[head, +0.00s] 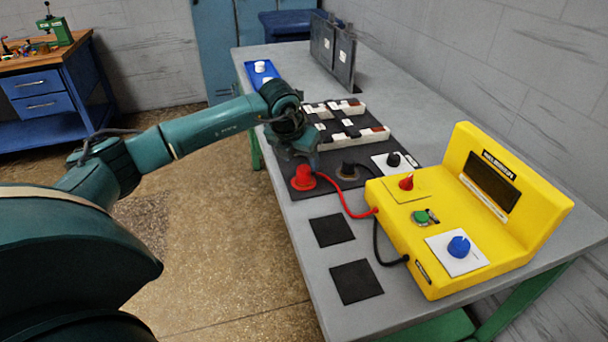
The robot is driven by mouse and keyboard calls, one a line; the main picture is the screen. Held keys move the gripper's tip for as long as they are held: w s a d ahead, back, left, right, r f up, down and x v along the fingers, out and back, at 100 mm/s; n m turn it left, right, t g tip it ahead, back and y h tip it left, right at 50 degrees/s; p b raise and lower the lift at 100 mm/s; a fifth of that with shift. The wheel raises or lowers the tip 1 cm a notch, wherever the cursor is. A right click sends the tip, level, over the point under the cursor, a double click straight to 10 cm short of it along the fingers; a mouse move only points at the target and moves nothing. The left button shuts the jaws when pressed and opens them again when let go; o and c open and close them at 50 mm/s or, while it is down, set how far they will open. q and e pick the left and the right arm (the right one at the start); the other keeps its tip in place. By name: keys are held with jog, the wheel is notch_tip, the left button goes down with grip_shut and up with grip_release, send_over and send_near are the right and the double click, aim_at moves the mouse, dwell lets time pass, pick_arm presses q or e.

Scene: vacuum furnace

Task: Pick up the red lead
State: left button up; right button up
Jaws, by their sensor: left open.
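The red lead has a red plug (303,179) standing on the dark mat near the table's left edge. Its red cable (345,205) curves right to the yellow meter box (411,238). My left gripper (302,160) points down just above and behind the red plug. It is open, and its fingers are dark and small, so I cannot tell whether they touch the plug. My right gripper is not in view.
Two black squares (356,281) lie in front. A blue tray (258,72) and grey upright panels (333,50) stand farther back.

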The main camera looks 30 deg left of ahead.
aim_at(304, 169)
pick_arm(q)
jog(key=p+x, duration=0.1)
jog(key=x, duration=0.4)
jog(key=shift+s+d+f, duration=0.1)
jog(key=shift+f, duration=0.1)
jog(key=c, duration=1)
notch_tip(304, 169, up, 10)
jog(key=shift+r+b, duration=0.1)
jog(key=shift+b, duration=0.5)
